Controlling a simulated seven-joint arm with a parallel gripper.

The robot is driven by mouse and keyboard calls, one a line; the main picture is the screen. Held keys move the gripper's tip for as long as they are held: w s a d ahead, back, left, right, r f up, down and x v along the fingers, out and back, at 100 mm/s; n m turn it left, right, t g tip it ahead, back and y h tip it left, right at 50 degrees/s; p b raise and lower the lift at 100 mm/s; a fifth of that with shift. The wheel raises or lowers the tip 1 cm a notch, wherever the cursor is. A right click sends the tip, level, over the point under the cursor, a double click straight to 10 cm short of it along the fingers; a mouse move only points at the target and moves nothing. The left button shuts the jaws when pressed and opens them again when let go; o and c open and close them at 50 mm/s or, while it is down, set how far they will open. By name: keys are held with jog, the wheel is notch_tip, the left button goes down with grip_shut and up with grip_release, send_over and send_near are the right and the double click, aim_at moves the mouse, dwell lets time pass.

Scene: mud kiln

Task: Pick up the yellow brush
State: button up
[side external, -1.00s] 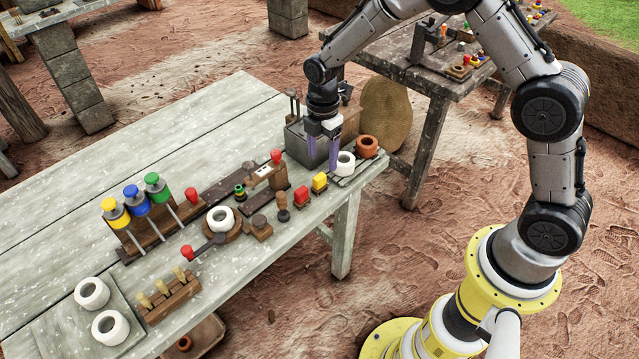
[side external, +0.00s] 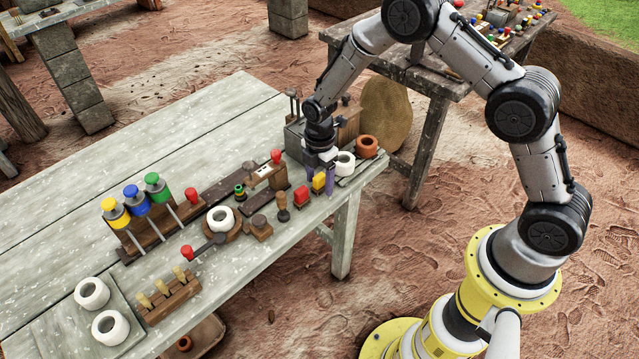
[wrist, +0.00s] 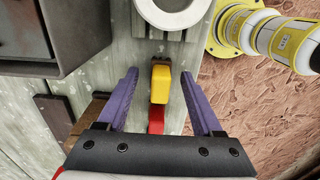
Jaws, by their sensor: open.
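The yellow brush (side external: 318,182), a small yellow block with a brown end, stands near the table's front right edge. It also shows in the wrist view (wrist: 160,84), between my two purple fingers. My gripper (wrist: 160,76) is open, with one finger on each side of the brush and a visible gap on both sides. In the side external view my gripper (side external: 320,176) is low over the brush and its fingers partly hide it. I cannot tell how far down the fingers reach beside it.
A red brush (side external: 301,197) stands close beside the yellow one. A white ring-shaped pot (side external: 345,164) and an orange-brown pot (side external: 367,147) are on the other side. A dark metal box (wrist: 75,35) is to the left in the wrist view. Open table lies at far left.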

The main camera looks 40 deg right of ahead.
aim_at(319, 176)
grip_shut()
jog(key=shift+r, duration=0.1)
dwell(0.3)
jog(key=shift+r, duration=0.45)
notch_tip(319, 176, up, 2)
jog(key=shift+r, duration=0.1)
jog(key=s+d+r, duration=0.1)
jog(key=s+r, duration=0.8)
jog(key=s, duration=0.5)
jog(key=shift+r, duration=0.4)
jog(key=shift+d, duration=0.1)
